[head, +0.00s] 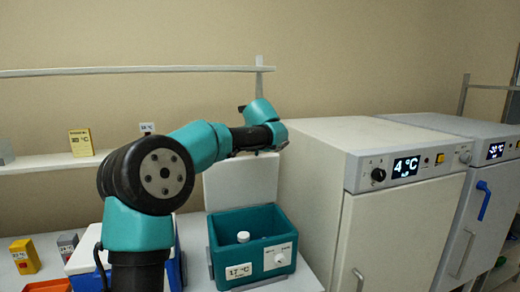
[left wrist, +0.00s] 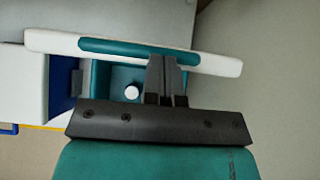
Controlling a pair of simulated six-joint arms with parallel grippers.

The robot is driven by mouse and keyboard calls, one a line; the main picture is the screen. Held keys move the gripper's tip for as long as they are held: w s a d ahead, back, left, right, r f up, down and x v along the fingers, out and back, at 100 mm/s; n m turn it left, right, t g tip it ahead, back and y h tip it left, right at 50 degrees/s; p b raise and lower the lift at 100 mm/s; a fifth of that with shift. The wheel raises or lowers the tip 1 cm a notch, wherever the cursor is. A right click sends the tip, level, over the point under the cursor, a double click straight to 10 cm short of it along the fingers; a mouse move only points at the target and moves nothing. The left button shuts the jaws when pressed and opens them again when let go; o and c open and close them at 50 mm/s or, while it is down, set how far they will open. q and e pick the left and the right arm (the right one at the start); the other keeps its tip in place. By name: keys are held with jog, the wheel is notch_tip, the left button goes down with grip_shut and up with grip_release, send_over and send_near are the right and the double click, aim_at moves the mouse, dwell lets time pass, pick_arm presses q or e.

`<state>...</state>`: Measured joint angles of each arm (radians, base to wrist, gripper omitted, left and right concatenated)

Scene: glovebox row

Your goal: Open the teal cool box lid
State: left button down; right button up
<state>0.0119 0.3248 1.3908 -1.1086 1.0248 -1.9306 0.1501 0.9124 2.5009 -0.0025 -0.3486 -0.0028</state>
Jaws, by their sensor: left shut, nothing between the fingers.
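The teal cool box (head: 222,252) stands on the bench with its top open, a "17 °C" label on its front. Its white lid (head: 240,182) stands upright at the back of the box. In the left wrist view the lid (left wrist: 215,65) shows nearly edge-on, with a teal strip along it. A white-capped bottle (head: 243,237) is inside the box; its round cap (left wrist: 132,92) shows in the left wrist view. My left gripper (left wrist: 167,60) is shut and empty, its fingers overlapping the lid in that view; I cannot tell whether they touch. My right gripper is out of view.
A blue box with a white lid (head: 82,258) stands to the left, partly behind my arm. A white cabinet reading 4 °C (head: 400,225) stands close on the right. A shelf (head: 40,163) runs along the wall.

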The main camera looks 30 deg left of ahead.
pick_arm(q)
jog(key=shift+s, duration=0.1)
dwell(0.4)
jog(key=f+v, duration=0.1)
jog(key=v, duration=1.2)
jog(key=shift+s+d, duration=0.3)
jog(key=shift+d, duration=0.1)
